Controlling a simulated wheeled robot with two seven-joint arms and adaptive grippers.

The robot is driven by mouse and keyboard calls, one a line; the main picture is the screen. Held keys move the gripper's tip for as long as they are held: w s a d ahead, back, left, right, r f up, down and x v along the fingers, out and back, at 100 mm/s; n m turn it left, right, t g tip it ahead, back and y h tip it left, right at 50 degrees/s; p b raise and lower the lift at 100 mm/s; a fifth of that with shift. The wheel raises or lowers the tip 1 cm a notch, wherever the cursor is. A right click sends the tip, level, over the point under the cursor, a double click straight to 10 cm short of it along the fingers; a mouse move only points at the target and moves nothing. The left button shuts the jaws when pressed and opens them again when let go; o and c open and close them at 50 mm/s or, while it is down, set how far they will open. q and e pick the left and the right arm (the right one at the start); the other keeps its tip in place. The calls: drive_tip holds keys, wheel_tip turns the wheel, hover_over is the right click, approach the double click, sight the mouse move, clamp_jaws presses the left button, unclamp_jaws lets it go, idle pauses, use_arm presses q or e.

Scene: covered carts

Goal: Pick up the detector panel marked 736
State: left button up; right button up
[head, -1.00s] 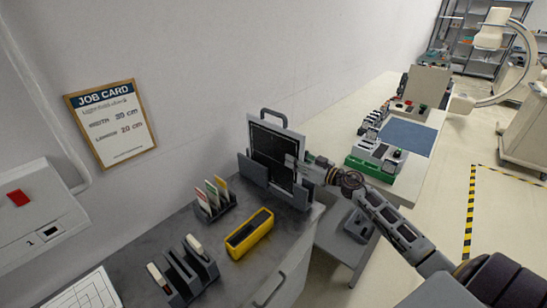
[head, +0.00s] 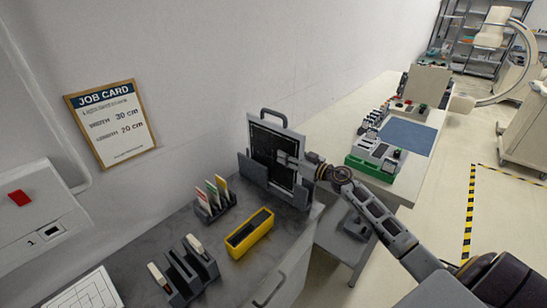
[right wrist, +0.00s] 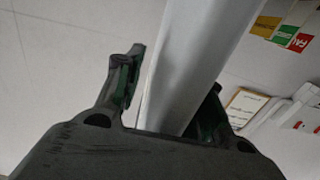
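A dark flat panel (head: 271,148) with a grey frame and a top handle stands upright, slightly tilted, in a grey holder (head: 258,172) at the right end of the dark counter. No number 736 is legible on it. My right gripper (head: 290,163) is at the panel's right edge, fingers toward it. In the right wrist view, my right gripper (right wrist: 172,95) has its fingers apart on both sides of a grey slab-like edge (right wrist: 195,65). A narrow gap shows beside the left finger; the right finger is partly hidden. My left gripper is not in view.
On the counter are a yellow tray (head: 249,244), a rack of coloured cards (head: 216,209) and a grey slotted holder (head: 183,286). A job card (head: 110,123) hangs on the wall. A white table (head: 345,125) with a green-based device (head: 376,165) stands beyond.

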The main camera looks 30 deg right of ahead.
clamp_jaws()
idle(0.3)
drive_tip(key=shift+w+r, duration=0.1)
drive_tip(key=shift+r, duration=0.1)
drive_tip(key=shift+r, duration=0.15)
